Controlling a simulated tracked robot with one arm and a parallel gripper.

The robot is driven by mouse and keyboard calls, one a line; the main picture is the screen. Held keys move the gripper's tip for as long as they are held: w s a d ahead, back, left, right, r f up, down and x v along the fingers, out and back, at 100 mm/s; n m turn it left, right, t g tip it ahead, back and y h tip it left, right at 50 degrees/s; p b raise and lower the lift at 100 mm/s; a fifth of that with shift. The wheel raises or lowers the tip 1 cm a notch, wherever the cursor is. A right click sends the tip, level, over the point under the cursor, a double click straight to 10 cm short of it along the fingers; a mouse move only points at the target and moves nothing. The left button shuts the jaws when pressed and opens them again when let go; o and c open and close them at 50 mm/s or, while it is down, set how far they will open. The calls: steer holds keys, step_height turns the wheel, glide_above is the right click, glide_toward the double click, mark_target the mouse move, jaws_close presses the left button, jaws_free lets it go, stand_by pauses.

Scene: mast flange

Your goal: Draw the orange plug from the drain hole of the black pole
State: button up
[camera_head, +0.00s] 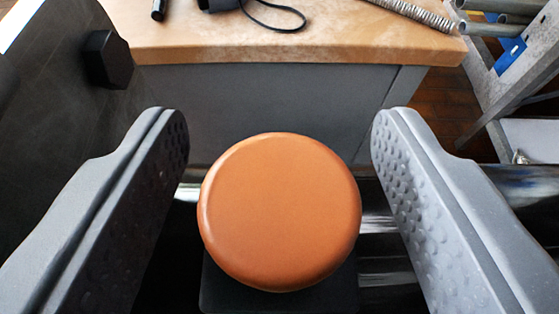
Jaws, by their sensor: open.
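The orange plug (280,212) shows as a round, smooth disc in the lower middle of the view. The black pole (390,250) runs behind it, glossy with pale reflections, and a dark square block (220,290) shows just below the plug. My gripper (280,140) is open, with one dimpled finger on each side of the plug. Clear gaps show between the plug and both fingers. The drain hole and the plug's shaft are hidden behind the orange head.
A wooden-topped grey bench (290,35) stands behind, with a black corded item (225,5) and a coiled spring-like hose (415,14) on it. A dark panel with a black hexagonal knob (107,60) is at left. A metal rack with pipes (500,75) is at right.

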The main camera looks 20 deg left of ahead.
steer(key=shift+w+a+f, duration=0.15)
steer(key=shift+w+f, duration=0.05)
steer(key=shift+w, duration=0.35)
steer(key=c, duration=1)
steer(key=shift+r+p, duration=0.55)
steer(key=shift+r, duration=1.95)
steer(key=shift+c, duration=0.2)
steer(key=shift+m+h, duration=0.7)
steer(key=shift+h, duration=0.1)
steer(key=s+d+f, duration=0.1)
steer(key=d, duration=0.2)
steer(key=s+d+f, duration=0.1)
steer(key=d, duration=0.2)
steer(key=s+d+f, duration=0.1)
steer(key=d, duration=0.3)
steer(key=shift+f, duration=0.35)
steer(key=s+d+f+m+h, duration=0.1)
steer(key=s+d+f+h, duration=0.1)
steer(key=s+d+f, duration=0.2)
steer(key=s+d, duration=0.3)
steer(key=d, duration=0.3)
steer(key=shift+s+d+m+t, duration=0.2)
steer(key=shift+m+t, duration=0.1)
steer(key=shift+m, duration=0.1)
